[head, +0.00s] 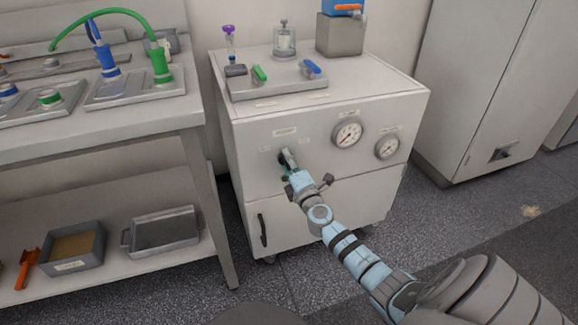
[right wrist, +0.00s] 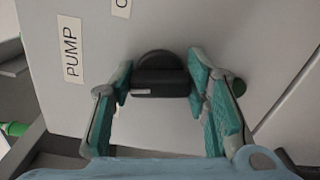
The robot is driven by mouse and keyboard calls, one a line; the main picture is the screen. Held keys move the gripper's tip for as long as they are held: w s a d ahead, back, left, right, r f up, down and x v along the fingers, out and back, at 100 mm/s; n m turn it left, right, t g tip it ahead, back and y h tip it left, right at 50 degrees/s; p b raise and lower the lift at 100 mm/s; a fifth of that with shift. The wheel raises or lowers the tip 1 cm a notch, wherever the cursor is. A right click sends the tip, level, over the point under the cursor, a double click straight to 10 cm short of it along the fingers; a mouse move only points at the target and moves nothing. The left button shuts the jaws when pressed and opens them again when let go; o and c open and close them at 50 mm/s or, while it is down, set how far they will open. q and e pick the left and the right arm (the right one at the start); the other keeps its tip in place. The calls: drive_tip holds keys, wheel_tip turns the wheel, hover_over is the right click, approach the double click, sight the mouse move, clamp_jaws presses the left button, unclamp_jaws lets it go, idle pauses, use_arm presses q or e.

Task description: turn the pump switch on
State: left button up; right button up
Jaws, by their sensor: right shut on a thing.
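The pump switch is a dark rotary knob (right wrist: 160,80) on the front panel of the grey-white cabinet (head: 320,185). A small pale mark shows on the left part of its grip bar. A label reading PUMP (right wrist: 70,50) is on the panel beside it. My right gripper (head: 288,163) reaches the panel at the knob. In the right wrist view its teal fingers (right wrist: 160,74) stand on either side of the knob's bar and are shut on it. In the head view the gripper hides much of the knob. My left gripper is not in view.
Two round gauges (head: 347,133) sit right of the knob on the panel. A bench (head: 150,115) stands at left, a tall cabinet (head: 475,80) at right.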

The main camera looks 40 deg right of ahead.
drive_tip(key=shift+f+m+b, duration=0.15)
drive_tip(key=shift+m+b, duration=0.3)
drive_tip(key=shift+m, duration=0.55)
drive_tip(key=shift+m+b, duration=0.5)
drive_tip(key=shift+m, duration=0.4)
drive_tip(key=shift+f+m+b, duration=0.1)
drive_tip(key=shift+m+b, duration=0.55)
drive_tip(key=shift+m, duration=0.55)
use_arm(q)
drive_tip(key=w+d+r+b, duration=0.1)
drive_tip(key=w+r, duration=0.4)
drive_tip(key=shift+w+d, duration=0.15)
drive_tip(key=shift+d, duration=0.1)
use_arm(e)
drive_tip(key=shift+m, duration=1.3)
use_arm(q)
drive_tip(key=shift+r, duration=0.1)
use_arm(e)
drive_tip(key=o, duration=1.2)
drive_tip(key=shift+c, duration=0.2)
